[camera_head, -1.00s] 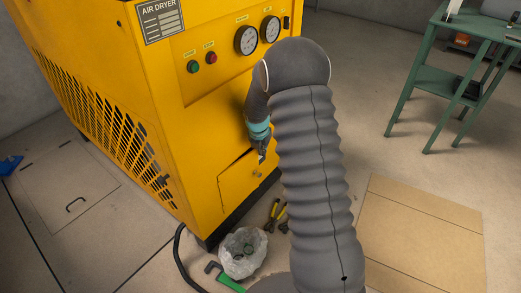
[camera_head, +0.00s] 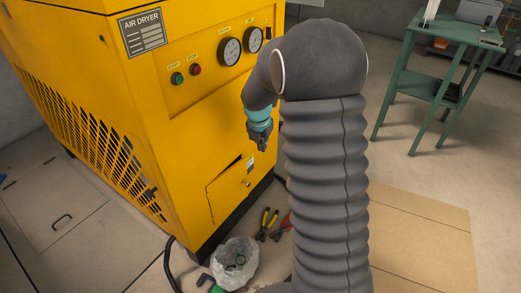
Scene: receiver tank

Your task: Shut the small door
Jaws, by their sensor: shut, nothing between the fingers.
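The small door (camera_head: 227,194) is a yellow panel low on the front of the yellow air dryer (camera_head: 150,130). It has a small round latch (camera_head: 248,183) near its right edge and a pale label at its upper right. A dark gap shows along its top edge, so it looks slightly ajar; how far is hard to tell. My gripper (camera_head: 263,147) is shut and empty, pointing down above and to the right of the door, apparently apart from it. My grey arm hides the area to the right of the dryer.
A clear bag (camera_head: 235,262) stands on the floor below the door. Yellow-handled pliers (camera_head: 267,223) and a red-handled tool lie beside it, with a black hose (camera_head: 169,262) to the left. A green table (camera_head: 440,75) and a cardboard sheet (camera_head: 425,235) are at the right.

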